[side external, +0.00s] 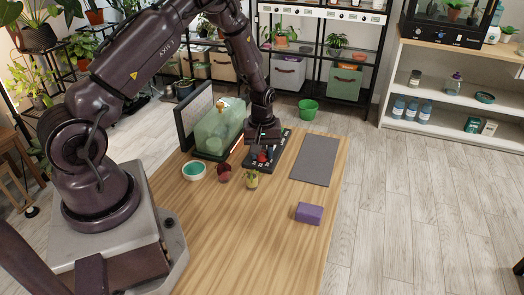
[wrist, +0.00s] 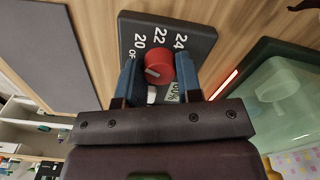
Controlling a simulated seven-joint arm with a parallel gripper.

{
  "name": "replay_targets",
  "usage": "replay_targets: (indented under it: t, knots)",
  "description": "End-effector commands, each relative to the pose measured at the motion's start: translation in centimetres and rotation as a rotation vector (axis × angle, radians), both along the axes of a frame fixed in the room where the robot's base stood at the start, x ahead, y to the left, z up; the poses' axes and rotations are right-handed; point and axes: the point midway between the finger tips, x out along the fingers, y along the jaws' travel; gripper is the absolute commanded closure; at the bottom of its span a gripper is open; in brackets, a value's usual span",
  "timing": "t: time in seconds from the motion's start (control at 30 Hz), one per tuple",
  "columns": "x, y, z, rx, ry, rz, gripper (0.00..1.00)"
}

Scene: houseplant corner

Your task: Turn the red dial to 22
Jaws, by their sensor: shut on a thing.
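The red dial (wrist: 158,68) stands on a dark panel (wrist: 196,33) with white labels OFF, 20, 22 and 24 around it. A pale mark shows on the dial's left part in the wrist view, away from the 22; its exact reading is hard to tell. My gripper (wrist: 159,73) is shut on the dial, with one blue finger on each side of it. In the side external view the panel (side external: 284,139) lies on the wooden table below my gripper (side external: 263,151), and a little red of the dial shows there.
A green translucent case (side external: 212,135) stands left of the panel. A grey mat (side external: 316,160) lies to its right. The table's front is clear.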

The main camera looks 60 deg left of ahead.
Motion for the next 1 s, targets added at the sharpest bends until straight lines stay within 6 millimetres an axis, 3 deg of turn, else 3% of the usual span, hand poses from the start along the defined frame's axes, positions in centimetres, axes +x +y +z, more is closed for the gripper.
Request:
replay_targets:
  t: [0.6, 1.0]
  knots:
    - [0.01, 0.0, 0.1, -0.001, 0.0, -0.582, 0.91]
    - [0.0, 0.0, 0.11, -0.001, 0.001, -0.869, 0.91]
